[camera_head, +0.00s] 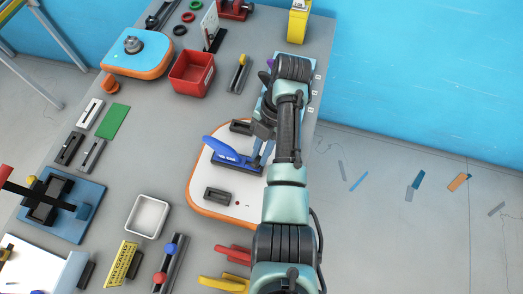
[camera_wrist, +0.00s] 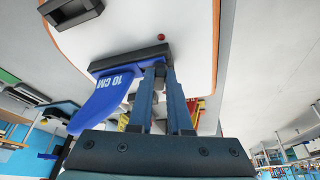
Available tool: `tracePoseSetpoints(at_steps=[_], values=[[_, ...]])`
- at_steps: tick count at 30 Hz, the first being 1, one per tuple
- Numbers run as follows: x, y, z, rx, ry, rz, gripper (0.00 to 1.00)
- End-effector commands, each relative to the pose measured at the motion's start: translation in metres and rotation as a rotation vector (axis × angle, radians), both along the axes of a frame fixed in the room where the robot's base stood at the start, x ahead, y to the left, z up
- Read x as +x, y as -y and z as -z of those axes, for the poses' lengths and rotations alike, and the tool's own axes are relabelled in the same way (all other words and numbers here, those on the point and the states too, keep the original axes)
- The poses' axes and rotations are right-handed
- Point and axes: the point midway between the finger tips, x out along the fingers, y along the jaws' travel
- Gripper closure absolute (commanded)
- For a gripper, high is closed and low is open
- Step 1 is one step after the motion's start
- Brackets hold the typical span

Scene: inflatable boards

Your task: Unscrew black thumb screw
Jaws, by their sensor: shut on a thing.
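A blue fin marked 10 CM (camera_head: 222,148) stands in a black fin box (camera_head: 237,165) on a white board with an orange edge (camera_head: 206,176). In the wrist view the blue fin (camera_wrist: 97,106) and its black box (camera_wrist: 128,60) are at the left of my fingers. My gripper (camera_wrist: 161,68) is shut at the right end of the box, beside the fin. The black thumb screw is not clearly visible; the small thing between my fingertips is mostly hidden. In the head view my gripper (camera_head: 258,160) is partly covered by my arm.
Two more black boxes (camera_head: 220,194) and a red dot (camera_head: 237,203) are on the board. A red bin (camera_head: 192,74), a white tray (camera_head: 148,216), and red and yellow fins (camera_head: 222,285) surround it. Grey table shows between them.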

Motion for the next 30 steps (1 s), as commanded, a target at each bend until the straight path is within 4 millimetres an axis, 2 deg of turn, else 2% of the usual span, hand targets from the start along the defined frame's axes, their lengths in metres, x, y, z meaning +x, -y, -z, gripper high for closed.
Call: tracePoseSetpoints(at_steps=[6, 15, 23, 30], values=[[-0.0023, -0.003, 0.0046, -0.002, -0.016, -0.234, 1.0], [-0.0023, -0.0036, 0.0049, -0.001, -0.015, -0.259, 1.0], [-0.001, -0.0075, 0.0049, -0.002, -0.015, -0.523, 1.0], [-0.0011, -0.0081, 0.0053, 0.001, -0.016, -0.552, 1.0]])
